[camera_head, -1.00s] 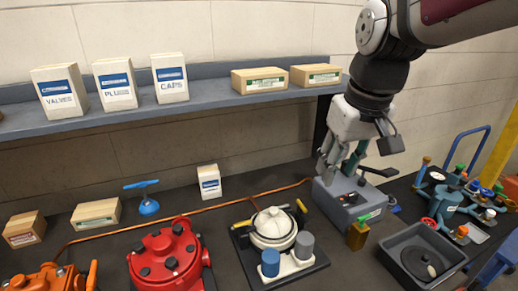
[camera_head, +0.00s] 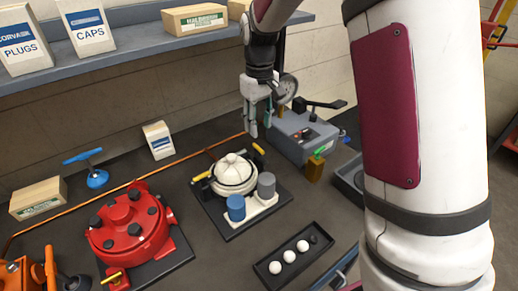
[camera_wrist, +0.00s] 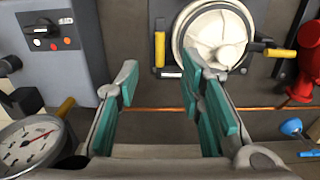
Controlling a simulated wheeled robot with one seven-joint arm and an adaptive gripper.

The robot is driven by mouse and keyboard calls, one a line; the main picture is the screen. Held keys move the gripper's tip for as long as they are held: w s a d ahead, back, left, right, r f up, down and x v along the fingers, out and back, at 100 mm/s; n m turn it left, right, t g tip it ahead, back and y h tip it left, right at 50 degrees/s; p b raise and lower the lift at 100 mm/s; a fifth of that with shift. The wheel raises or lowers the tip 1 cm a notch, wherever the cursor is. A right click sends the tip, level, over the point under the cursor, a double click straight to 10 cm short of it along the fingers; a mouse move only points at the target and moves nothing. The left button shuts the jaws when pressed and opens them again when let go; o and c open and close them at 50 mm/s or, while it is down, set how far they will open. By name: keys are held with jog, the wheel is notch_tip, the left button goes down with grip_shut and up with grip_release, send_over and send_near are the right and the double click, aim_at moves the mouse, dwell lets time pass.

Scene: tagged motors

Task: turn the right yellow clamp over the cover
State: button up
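The round white cover (camera_head: 234,170) sits on a dark base plate in the head view; it also shows at the top of the wrist view (camera_wrist: 212,38). The right yellow clamp (camera_head: 258,149) is at the cover's back right edge, beside the cover rather than across it. In the turned wrist view it is the yellow handle (camera_wrist: 160,48) left of the cover. The left yellow clamp (camera_head: 201,176) points away from the cover; it also shows in the wrist view (camera_wrist: 281,53). My gripper (camera_head: 260,123) is open and empty, behind the right clamp, fingers apart.
A grey switch box (camera_head: 299,133) stands right of my gripper. Blue and grey cylinders (camera_head: 236,208) stand in front of the cover. A red flanged housing (camera_head: 131,229) is at left, and a black tray of white balls (camera_head: 290,258) in front. A copper pipe (camera_head: 205,152) runs behind.

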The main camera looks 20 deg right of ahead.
aim_at(260, 148)
notch_tip(260, 148, down, 10)
jog(key=shift+f+p, duration=0.15)
jog(key=shift+p, duration=0.55)
grip_shut()
